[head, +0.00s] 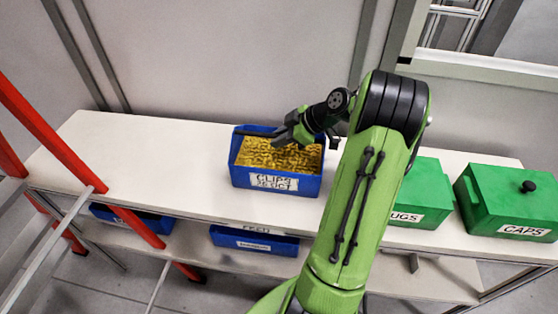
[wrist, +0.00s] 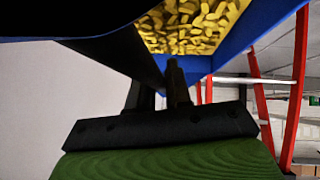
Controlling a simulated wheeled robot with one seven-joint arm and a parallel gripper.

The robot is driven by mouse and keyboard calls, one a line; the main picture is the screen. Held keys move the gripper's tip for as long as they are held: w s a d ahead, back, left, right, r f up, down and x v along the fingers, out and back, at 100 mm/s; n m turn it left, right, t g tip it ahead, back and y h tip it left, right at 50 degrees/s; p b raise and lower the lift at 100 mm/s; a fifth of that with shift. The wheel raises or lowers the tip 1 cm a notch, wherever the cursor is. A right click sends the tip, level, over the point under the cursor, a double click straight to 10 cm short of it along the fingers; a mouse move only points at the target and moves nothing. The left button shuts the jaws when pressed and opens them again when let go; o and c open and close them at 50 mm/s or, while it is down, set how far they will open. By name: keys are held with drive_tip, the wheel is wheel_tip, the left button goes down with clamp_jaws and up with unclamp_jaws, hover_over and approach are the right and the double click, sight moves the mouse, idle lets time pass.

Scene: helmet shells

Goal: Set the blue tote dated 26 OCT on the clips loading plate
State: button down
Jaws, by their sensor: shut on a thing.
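The blue tote (head: 274,190) is labelled CLIPS 26 OCT and filled with yellow clips; it looks level. My gripper (head: 284,133) is shut on the tote's back rim, with the arm coming in from the right. In the wrist view the tote's blue wall (wrist: 262,32) and clips lie just beyond my gripper (wrist: 165,85). I cannot tell whether the tote rests on the white shelf top or hangs slightly above it. No clips loading plate can be made out; a FEED label (head: 262,229) shows on the shelf's front edge below the tote.
The white shelf top (head: 150,155) is clear left of the tote. Two green boxes, PLUGS (head: 425,190), partly behind my arm, and CAPS (head: 508,200), stand at right. Blue bins (head: 254,241) sit on the lower shelf. A red frame (head: 60,150) stands at left.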

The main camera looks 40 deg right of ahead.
idle(0.4)
wheel_tip(320, 180, up, 10)
drive_tip(key=p, duration=0.3)
drive_tip(key=shift+r, duration=0.1)
